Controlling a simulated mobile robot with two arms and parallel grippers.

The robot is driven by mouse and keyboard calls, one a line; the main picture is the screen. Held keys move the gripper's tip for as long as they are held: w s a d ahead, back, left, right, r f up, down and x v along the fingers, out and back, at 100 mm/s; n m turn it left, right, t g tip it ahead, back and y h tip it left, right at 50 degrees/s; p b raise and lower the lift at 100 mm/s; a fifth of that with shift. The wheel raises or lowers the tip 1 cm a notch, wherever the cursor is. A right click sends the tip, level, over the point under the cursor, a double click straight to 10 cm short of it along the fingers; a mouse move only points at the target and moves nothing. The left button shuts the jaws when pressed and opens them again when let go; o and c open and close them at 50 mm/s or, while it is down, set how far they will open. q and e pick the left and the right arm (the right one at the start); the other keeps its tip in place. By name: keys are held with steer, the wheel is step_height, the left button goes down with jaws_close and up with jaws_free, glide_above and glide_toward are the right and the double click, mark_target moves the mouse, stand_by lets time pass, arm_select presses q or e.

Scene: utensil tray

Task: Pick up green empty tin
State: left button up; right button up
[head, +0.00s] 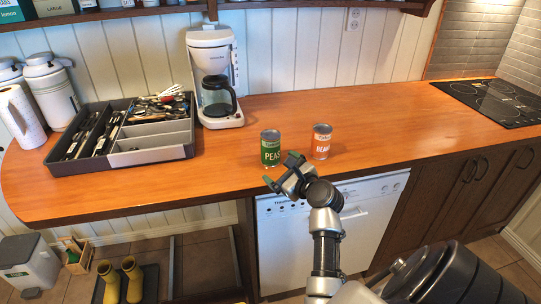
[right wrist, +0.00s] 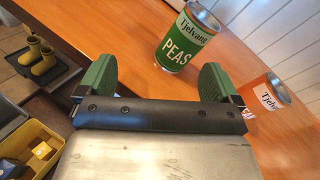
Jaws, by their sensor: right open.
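The green tin (head: 270,149), labelled PEAS, stands upright on the wooden counter (head: 380,123) near its front edge. My right gripper (head: 281,175) is just in front of the tin, at the counter's edge. In the right wrist view the green tin (right wrist: 180,38) is ahead of the open fingers (right wrist: 156,85), apart from them and nearer the right finger. Nothing is between the fingers. Whether the tin is empty cannot be seen. My left gripper is not in view.
An orange tin (head: 321,142) stands close to the right of the green one. A coffee maker (head: 212,75) stands behind, and a utensil tray (head: 150,157) lies to the left. The counter right of the orange tin is clear. A white dishwasher (head: 370,215) is below.

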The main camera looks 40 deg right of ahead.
mark_target(276, 146)
steer(key=d+m, duration=0.1)
steer(key=m, duration=0.1)
steer(key=d+r+m+h, duration=0.1)
steer(key=m, duration=0.1)
steer(key=w+d+m+t+h, duration=0.1)
steer(key=shift+d+r+m, duration=0.25)
steer(key=shift+d+m, duration=0.15)
steer(key=x, duration=0.3)
steer(key=shift+w+d, duration=0.1)
steer(key=shift+w, duration=0.3)
steer(key=shift+f+x, duration=0.2)
steer(key=shift+x, duration=1.35)
steer(key=shift+f+x, duration=0.15)
steer(key=shift+x, duration=1.45)
steer(key=shift+c, duration=0.2)
steer(key=c, duration=1.2)
steer(key=shift+r, duration=0.1)
